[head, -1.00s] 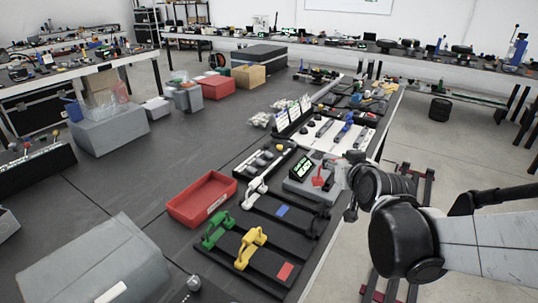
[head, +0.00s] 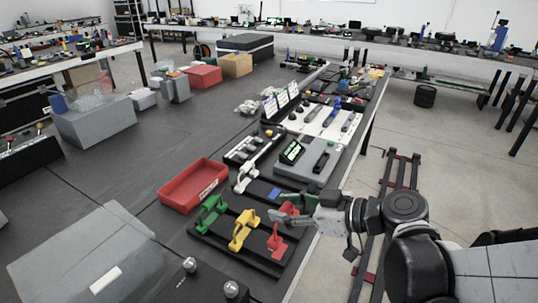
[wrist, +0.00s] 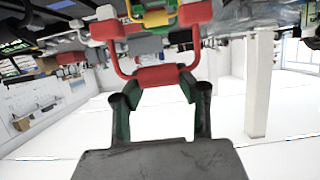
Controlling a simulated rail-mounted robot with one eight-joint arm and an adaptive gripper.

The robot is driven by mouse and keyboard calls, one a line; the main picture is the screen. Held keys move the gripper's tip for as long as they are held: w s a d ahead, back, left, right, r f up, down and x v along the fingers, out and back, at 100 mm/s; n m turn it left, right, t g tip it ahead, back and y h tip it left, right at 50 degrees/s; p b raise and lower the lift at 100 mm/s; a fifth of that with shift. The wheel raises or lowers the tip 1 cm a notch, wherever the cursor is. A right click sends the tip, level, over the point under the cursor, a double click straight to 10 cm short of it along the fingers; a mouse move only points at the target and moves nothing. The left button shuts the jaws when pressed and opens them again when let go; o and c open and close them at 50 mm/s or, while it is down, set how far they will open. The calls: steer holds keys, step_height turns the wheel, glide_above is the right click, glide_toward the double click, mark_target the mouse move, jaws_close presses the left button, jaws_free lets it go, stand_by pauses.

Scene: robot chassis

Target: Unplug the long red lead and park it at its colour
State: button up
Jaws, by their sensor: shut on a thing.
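The red lead (head: 288,211) is at the right end of the black parking rack (head: 222,243), near the red-marked place. My gripper (head: 296,204) is shut on it. The green lead (head: 210,212) and yellow lead (head: 243,230) stand in the rack to the left. The grey panel with a green screen (head: 312,165) shows no red lead.
A red open tray (head: 194,186) lies left of the rack. A strip with a blue mark (head: 275,193) lies behind it. A large grey box (head: 85,262) and two silver knobs (head: 190,265) are at the front. The table's right edge runs close by my arm.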

stand_by(0.5)
steer(key=shift+f+b, duration=2.8)
steer(key=shift+f, duration=0.05)
steer(key=shift+f+b, duration=1.4)
steer(key=o, duration=1.2)
steer(key=shift+r, duration=0.1)
steer(key=shift+o, duration=0.2)
steer(key=v, duration=0.7)
steer(key=shift+s, duration=0.15)
steer(key=shift+d, duration=0.15)
